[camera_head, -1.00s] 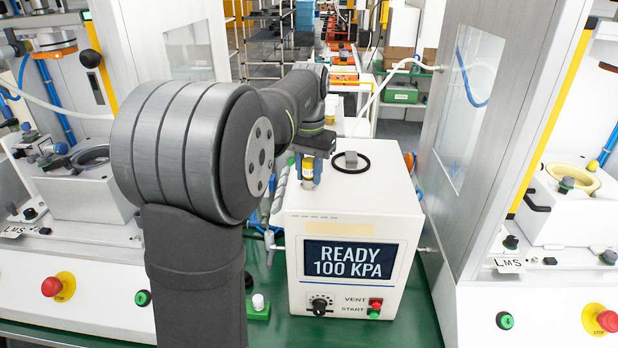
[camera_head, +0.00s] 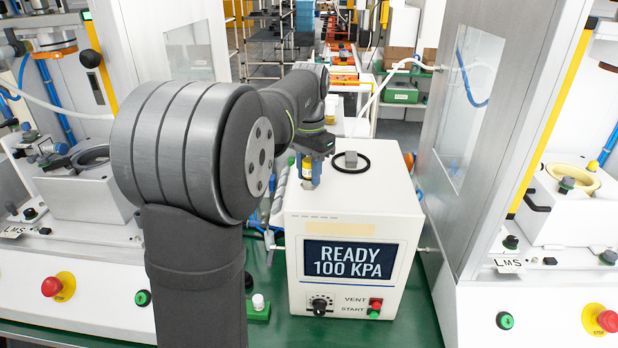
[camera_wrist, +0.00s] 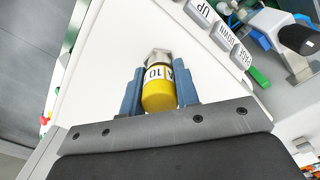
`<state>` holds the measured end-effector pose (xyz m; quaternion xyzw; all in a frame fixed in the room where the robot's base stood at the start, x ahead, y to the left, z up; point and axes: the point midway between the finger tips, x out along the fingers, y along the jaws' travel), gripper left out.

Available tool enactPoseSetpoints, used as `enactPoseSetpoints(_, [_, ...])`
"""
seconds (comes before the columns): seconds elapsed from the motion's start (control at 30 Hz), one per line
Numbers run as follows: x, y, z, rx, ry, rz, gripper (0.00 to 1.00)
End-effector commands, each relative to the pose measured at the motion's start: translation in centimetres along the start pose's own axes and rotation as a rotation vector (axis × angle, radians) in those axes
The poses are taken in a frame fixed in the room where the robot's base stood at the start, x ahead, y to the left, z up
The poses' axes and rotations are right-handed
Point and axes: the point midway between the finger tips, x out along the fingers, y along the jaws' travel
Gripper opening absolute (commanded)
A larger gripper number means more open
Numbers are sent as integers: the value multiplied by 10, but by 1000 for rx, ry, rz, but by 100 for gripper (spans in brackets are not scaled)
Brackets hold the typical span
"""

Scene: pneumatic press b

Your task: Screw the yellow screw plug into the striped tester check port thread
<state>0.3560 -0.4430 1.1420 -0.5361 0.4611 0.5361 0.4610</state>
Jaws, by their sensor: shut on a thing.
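My gripper (camera_wrist: 159,84) is shut on the yellow screw plug (camera_wrist: 158,97), with a blue finger on each side of it. The plug has a white lettered band and a metallic part at its far end. In the head view the plug (camera_head: 307,169) is upright at the left of the tester's top. The tester (camera_head: 400,205) is a white box with a faint striped strip on top; its screen reads READY 100 KPA. The check port thread is not clearly visible; I cannot tell whether the metallic part belongs to the plug or the port, or whether they touch.
A black hose loop (camera_head: 350,163) and a small grey block lie on the tester's top, right of my gripper. A small white-capped item (camera_head: 258,302) stands on a green block at front left. Press stations flank the tester. The front of its top is clear.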

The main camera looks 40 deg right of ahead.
Motion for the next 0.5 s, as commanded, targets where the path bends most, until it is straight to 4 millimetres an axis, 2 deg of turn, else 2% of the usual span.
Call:
enactPoseSetpoints(0.17, [0,0,0,105,0,0,13])
enactPoseSetpoints(0.5, [0,0,0,142,0,0,13])
